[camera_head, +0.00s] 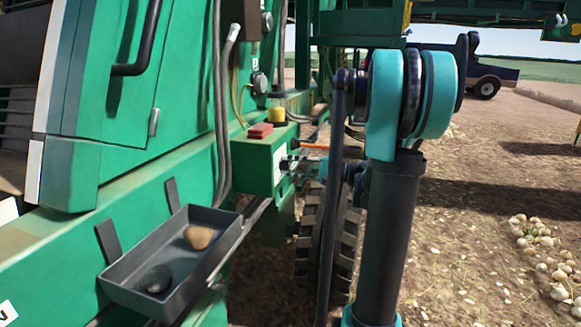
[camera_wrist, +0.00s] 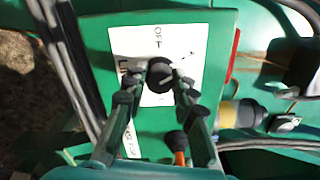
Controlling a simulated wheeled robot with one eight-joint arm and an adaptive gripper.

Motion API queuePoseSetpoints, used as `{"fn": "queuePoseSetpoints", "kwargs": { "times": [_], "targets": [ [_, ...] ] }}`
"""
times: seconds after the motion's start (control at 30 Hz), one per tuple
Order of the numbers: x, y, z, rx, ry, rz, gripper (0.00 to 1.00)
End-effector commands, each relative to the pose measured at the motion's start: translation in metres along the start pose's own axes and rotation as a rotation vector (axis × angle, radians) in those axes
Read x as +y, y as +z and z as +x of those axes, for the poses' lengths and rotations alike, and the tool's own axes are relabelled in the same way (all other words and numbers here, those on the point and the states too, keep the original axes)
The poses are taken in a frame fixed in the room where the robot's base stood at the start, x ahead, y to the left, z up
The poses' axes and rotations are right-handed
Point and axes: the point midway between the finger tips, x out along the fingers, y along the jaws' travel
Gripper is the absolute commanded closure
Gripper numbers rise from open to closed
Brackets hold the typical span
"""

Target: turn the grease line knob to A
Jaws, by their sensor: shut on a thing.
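The black round knob (camera_wrist: 159,70) sits on a white label plate (camera_wrist: 187,48) on the front of a green box in the wrist view. The plate has dark lettering, partly hidden by my fingers; I cannot read which mark the knob points at. My gripper (camera_wrist: 159,86) has one finger on each side of the knob and is shut on it. In the head view my gripper (camera_head: 288,166) reaches the face of the green box (camera_head: 256,158) from the right. The knob is hidden there behind the fingers.
A red block (camera_head: 261,130) lies on the box, with a yellow cup (camera_head: 277,108) behind it. An orange rod (camera_head: 313,146) sticks out close above my gripper. Grey hoses (camera_head: 220,120) run down the machine. A dark tray (camera_head: 222,254) holding two stones juts out at lower left.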

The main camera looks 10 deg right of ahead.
Motion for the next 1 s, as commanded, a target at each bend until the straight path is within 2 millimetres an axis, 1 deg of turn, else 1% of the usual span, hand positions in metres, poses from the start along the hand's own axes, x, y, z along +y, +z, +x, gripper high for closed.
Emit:
{"fn": "queuePoseSetpoints", "kwargs": {
  "times": [0.07, 0.1, 0.23, 0.53, 0.67, 0.77, 1.0],
  "targets": [
    [0.001, 0.000, 0.000, 0.001, 0.002, 0.000, 1.00],
    [0.001, 0.000, 0.000, 0.001, 0.002, 0.000, 0.69],
    [0.001, 0.000, 0.000, 0.001, 0.001, -0.001, 0.53],
    [0.000, 0.000, -0.001, 0.001, 0.000, -0.001, 0.53],
    [0.000, -0.001, -0.009, 0.002, 0.000, -0.001, 0.53],
    [0.000, -0.001, -0.024, 0.005, -0.001, -0.001, 0.53],
    [0.000, -0.001, -0.071, 0.005, -0.001, -0.001, 0.53]
  ]
}}
